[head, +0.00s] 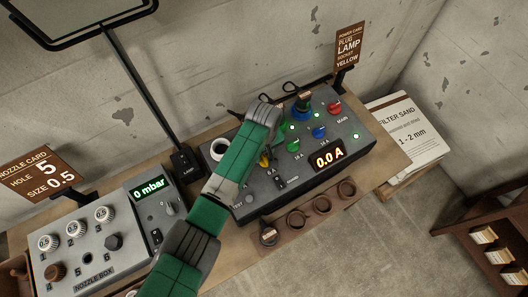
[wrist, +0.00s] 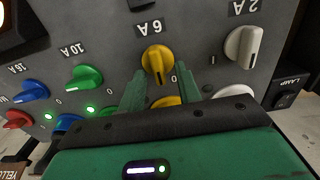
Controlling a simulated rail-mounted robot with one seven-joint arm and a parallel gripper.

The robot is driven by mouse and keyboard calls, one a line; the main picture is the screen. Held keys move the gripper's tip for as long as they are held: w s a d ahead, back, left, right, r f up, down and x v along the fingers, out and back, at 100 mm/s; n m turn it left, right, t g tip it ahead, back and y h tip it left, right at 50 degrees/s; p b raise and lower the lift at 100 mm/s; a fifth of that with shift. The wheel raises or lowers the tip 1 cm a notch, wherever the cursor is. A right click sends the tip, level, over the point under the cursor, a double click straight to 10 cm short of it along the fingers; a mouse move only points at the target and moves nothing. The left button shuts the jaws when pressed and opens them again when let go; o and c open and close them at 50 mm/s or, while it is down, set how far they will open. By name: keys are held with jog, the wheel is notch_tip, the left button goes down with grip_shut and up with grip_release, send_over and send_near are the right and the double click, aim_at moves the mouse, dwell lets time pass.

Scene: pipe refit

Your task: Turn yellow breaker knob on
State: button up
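The yellow breaker knob (wrist: 157,62) is in the middle of the wrist view, by the upside-down 6 A label. Its grooved grip runs roughly up and down in that picture. In the head view the yellow knob (head: 264,160) shows partly beside my arm. My gripper (wrist: 160,70) is open, with one green finger on each side of the knob's lower part and visible gaps. I cannot tell whether they touch it. An O mark shows by the knob. My arm hides the fingers in the head view.
A green knob (wrist: 84,78) and a white knob (wrist: 243,45) flank the yellow one. Another yellow part (wrist: 166,101) lies behind the fingers. Green lights glow near the blue and green knobs. The breaker box display (head: 326,159) reads 0.0 A. A nozzle box (head: 92,240) stands left.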

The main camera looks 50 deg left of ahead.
grip_shut()
jog(key=shift+m, duration=0.3)
jog(key=m+p, duration=0.1)
jog(key=m, duration=0.1)
jog(key=shift+w+d+r+m+p, duration=0.1)
jog(key=shift+w+m+p, duration=0.05)
jog(key=shift+m+p, duration=0.2)
jog(key=m+p, duration=0.1)
jog(key=m, duration=0.4)
jog(key=shift+w+d+m+p, duration=0.1)
jog(key=shift+w+m+p, duration=0.05)
jog(key=shift+m+p, duration=0.15)
jog(key=m+p, duration=0.1)
jog(key=m, duration=0.3)
jog(key=shift+w+d, duration=0.1)
jog(key=shift+d, duration=0.05)
jog(key=shift+d+m+p, duration=0.15)
jog(key=shift+m+p, duration=0.2)
jog(key=shift+m, duration=2.1)
